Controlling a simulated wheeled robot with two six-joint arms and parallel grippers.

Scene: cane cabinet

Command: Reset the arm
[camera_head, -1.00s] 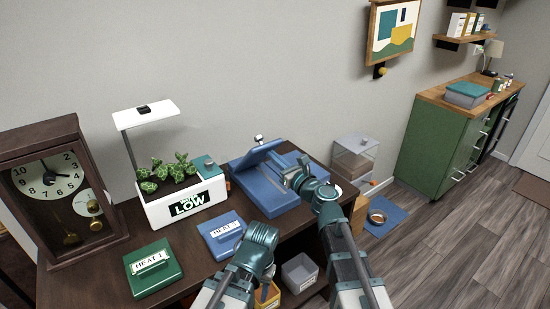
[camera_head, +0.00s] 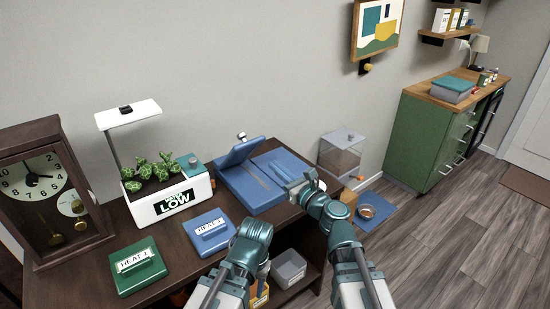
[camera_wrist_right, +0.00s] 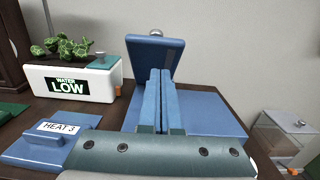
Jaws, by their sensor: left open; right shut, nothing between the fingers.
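My right gripper (camera_head: 277,172) is over the right side of the blue box (camera_head: 250,196). In the right wrist view its two blue fingers (camera_wrist_right: 160,100) are together with nothing between them. The box also shows there (camera_wrist_right: 215,115), behind the fingers; I cannot tell whether they touch it. The box's lid (camera_wrist_right: 148,58) is tilted up. My left gripper (camera_head: 250,245) is lower in the head view, near the table's front edge and right of the blue HEAT block (camera_head: 210,234). It is open and holds nothing visible; its fingertips are hard to make out.
A white planter (camera_head: 172,204) marked WATER LOW, a green HEAT block (camera_head: 137,267) and a clock (camera_head: 40,190) stand on the dark table (camera_head: 85,285). A clear bin (camera_head: 342,152) stands right of it. A grey bin (camera_head: 288,268) sits below.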

